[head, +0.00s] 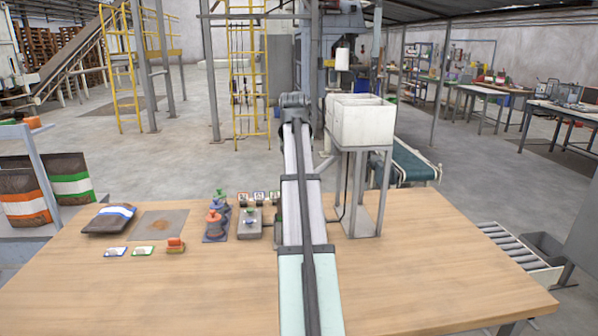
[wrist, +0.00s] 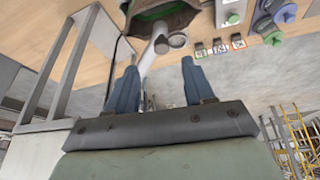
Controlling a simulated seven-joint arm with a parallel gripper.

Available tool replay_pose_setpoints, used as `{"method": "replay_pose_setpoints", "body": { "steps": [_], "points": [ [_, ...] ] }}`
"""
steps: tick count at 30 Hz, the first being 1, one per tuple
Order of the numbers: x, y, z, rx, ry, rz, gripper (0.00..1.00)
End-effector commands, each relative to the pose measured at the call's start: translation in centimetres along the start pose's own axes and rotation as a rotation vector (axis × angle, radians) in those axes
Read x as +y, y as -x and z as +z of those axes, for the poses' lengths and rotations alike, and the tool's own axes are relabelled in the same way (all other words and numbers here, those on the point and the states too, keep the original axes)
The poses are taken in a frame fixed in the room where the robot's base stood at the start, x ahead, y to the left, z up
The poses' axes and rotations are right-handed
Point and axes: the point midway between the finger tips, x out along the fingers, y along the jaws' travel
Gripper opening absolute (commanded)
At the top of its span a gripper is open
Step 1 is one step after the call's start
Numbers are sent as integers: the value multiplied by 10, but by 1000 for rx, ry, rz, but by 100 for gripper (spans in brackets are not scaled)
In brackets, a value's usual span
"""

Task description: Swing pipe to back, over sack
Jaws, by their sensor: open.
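In the wrist view, a light grey pipe (wrist: 159,48) with round ends runs up between my gripper's fingers in the picture. Beyond it at the top edge is a dark brown open sack (wrist: 180,17) with a green inside, partly cut off. My gripper (wrist: 158,66) is open, with its two blue fingers spread either side of the pipe in the picture; I cannot tell whether they touch it. In the head view my arm hides the gripper and the sack, and only a short grey piece beside the arm, possibly the pipe, shows.
A white two-part hopper (head: 360,122) on a grey stand (head: 378,190) rises close to the right of my arm. Left on the table (head: 150,290) are a flat dark bag (head: 108,219), a grey mat (head: 162,225) and coloured-knob controls (head: 217,218). The table's front right is clear.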

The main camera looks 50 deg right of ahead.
Motion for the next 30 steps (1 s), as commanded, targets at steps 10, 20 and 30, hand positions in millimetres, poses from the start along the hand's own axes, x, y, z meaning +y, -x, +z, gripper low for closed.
{"method": "replay_pose_setpoints", "body": {
  "steps": [10,20,30],
  "points": [
    [0,50,0,1,0,0,53],
    [0,61,0,-1,0,1,53],
    [0,61,0,-1,0,0,53]
  ]
}}
